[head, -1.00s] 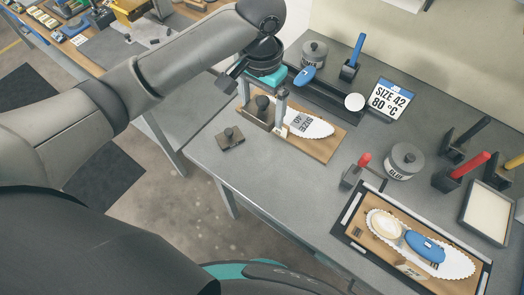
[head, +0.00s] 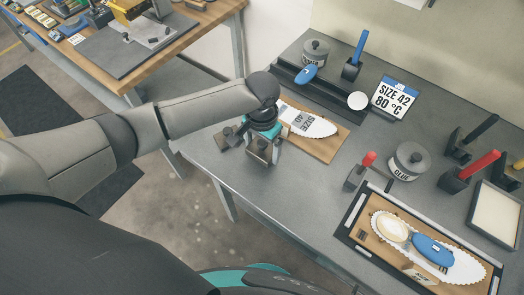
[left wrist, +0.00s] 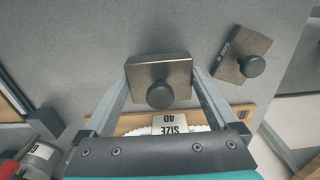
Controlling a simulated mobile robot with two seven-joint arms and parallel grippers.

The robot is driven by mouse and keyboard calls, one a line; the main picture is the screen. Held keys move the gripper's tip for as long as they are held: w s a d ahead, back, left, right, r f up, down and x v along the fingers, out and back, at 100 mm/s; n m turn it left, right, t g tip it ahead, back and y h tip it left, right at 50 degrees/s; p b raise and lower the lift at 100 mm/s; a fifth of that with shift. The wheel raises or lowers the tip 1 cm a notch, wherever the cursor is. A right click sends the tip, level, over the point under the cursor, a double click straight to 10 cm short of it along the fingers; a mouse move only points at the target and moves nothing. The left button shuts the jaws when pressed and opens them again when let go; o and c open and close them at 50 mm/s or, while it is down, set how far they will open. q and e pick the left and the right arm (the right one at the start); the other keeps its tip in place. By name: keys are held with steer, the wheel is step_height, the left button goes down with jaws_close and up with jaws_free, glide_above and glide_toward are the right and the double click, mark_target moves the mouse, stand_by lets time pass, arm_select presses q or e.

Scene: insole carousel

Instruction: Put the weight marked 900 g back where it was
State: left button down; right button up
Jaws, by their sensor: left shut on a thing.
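My left gripper (head: 262,150) is shut on a dark metal weight with a round black knob (left wrist: 160,94). The held weight is at the table's near-left edge, in front of the SIZE 40 insole board; I cannot tell whether it touches the table. No marking on it is readable. A second knobbed weight (left wrist: 241,60) lies close beside it on the table; in the head view this weight (head: 222,141) is partly covered by my gripper. My right gripper is not in view.
The wooden board (head: 325,150) bears a white insole (head: 310,123) marked SIZE 40. A glue pot (head: 408,162), a red-handled tool (head: 360,170) and a framed board (head: 352,226) with an insole are to the right.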

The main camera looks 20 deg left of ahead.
mark_target(262, 143)
arm_select(q)
steer(key=shift+w+f, duration=0.1)
steer(key=shift+f, duration=0.8)
steer(key=shift+f, duration=0.15)
jaws_free()
steer(key=shift+f, duration=0.1)
step_height(262, 143, up, 12)
steer(key=shift+r+p, duration=0.2)
steer(key=shift+p, duration=0.85)
steer(key=shift+s+d+f, duration=0.1)
steer(key=shift+s, duration=0.1)
